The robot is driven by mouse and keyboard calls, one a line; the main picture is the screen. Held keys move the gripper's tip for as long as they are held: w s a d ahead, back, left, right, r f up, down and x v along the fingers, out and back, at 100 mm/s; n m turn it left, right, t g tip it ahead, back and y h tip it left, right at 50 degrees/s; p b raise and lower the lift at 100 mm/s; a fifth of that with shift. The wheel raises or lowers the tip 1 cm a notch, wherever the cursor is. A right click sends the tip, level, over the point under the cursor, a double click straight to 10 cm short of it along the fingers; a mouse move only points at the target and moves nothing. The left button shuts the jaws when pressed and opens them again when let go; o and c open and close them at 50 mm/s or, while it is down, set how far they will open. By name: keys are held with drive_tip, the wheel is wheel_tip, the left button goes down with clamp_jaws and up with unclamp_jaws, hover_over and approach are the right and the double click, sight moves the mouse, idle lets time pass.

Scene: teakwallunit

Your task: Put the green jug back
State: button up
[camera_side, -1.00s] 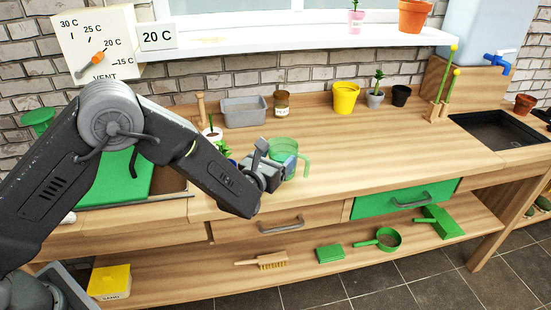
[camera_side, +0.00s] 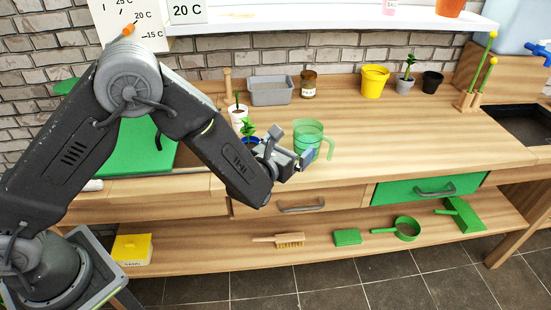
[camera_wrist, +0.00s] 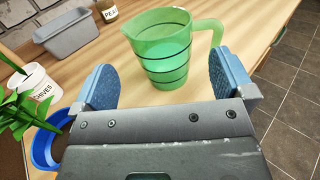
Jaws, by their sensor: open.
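The green jug (camera_side: 306,133) is translucent and stands upright on the wooden bench top, its handle toward the right. In the wrist view the jug (camera_wrist: 166,50) has dark rings around it and a handle at the upper right. My gripper (camera_side: 291,153) is at the near left side of the jug. In the wrist view my gripper (camera_wrist: 166,76) is open, with one blue finger on each side of the jug's lower part. The jug stands ahead, between the finger lines; I cannot tell whether either finger touches it.
A blue pot with a plant (camera_side: 248,131) and a white chives pot (camera_wrist: 38,82) stand close on the left. Behind are a grey trough (camera_side: 270,93) and a labelled jar (camera_side: 308,87). The bench right of the jug is clear.

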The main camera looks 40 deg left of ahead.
drive_tip(key=s, duration=0.8)
drive_tip(key=s+a+r+n+g+y, duration=0.35)
drive_tip(key=a+r+n+y, duration=0.35)
drive_tip(key=a+n+y, duration=0.4)
drive_tip(key=s+a+r+n+g, duration=0.2)
drive_tip(key=s+a+n+g, duration=0.6)
drive_tip(key=s+n, duration=0.2)
drive_tip(key=s+d+r+n+g+h, duration=0.15)
drive_tip(key=s+n+g+h, duration=0.25)
drive_tip(key=s+n, duration=0.4)
drive_tip(key=s+d+r+n+t+h, duration=0.3)
drive_tip(key=d+r+n+h, duration=0.2)
drive_tip(key=d+n+h, duration=0.2)
drive_tip(key=shift+d+r, duration=0.2)
drive_tip(key=shift+d, duration=0.3)
drive_tip(key=shift+s, duration=0.1)
